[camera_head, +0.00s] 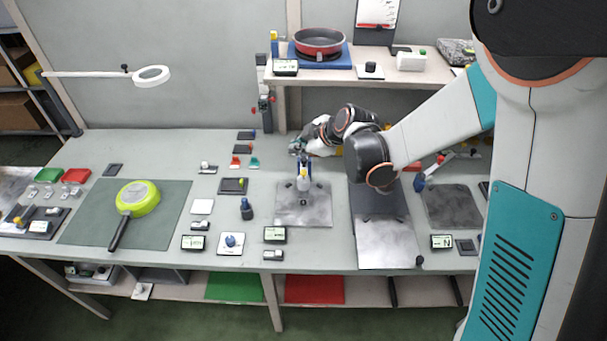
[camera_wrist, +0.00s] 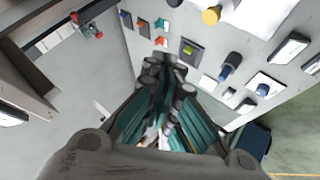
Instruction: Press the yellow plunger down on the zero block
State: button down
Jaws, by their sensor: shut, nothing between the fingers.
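A low dark block (camera_head: 229,187) with a small yellow-green knob lies left of centre on the bench; in the wrist view this block (camera_wrist: 183,54) is just above and right of my fingertips. A separate yellow cap (camera_head: 303,174) stands between blue posts at the back of a grey plate; it is a yellow disc (camera_wrist: 211,16) in the wrist view. I cannot tell from any marking which is the zero block. My gripper (camera_head: 293,150) is above the back of the bench, apart from both. In the wrist view its fingertips (camera_wrist: 166,62) are together and empty.
A navy knob (camera_head: 246,209) and a white tile (camera_head: 203,206) stand near the dark block. A display (camera_head: 275,234) is in front. Small red and green pieces lie behind. A green pan (camera_head: 138,198) rests on a mat at left. A raised shelf (camera_head: 430,68) stands behind.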

aim_at(302, 173)
notch_tip(302, 173, down, 7)
jog(key=b, duration=0.4)
jog(key=shift+r, duration=0.1)
jog(key=shift+b, duration=0.4)
dwell(0.9)
jog(key=shift+f+b, duration=0.3)
jog(key=shift+f, duration=0.1)
jog(key=shift+f+b, duration=0.8)
jog(key=shift+f, duration=0.05)
dwell(1.0)
jog(key=shift+s+f+b, duration=0.2)
jog(key=shift+f+b, duration=0.1)
jog(key=shift+f, duration=0.05)
dwell(0.7)
jog(key=shift+w+r+p, duration=0.25)
jog(key=shift+r+p, duration=0.15)
jog(key=shift+r, duration=0.2)
jog(key=shift+r+p, duration=0.45)
jog(key=shift+r, duration=0.45)
jog(key=shift+w, duration=0.1)
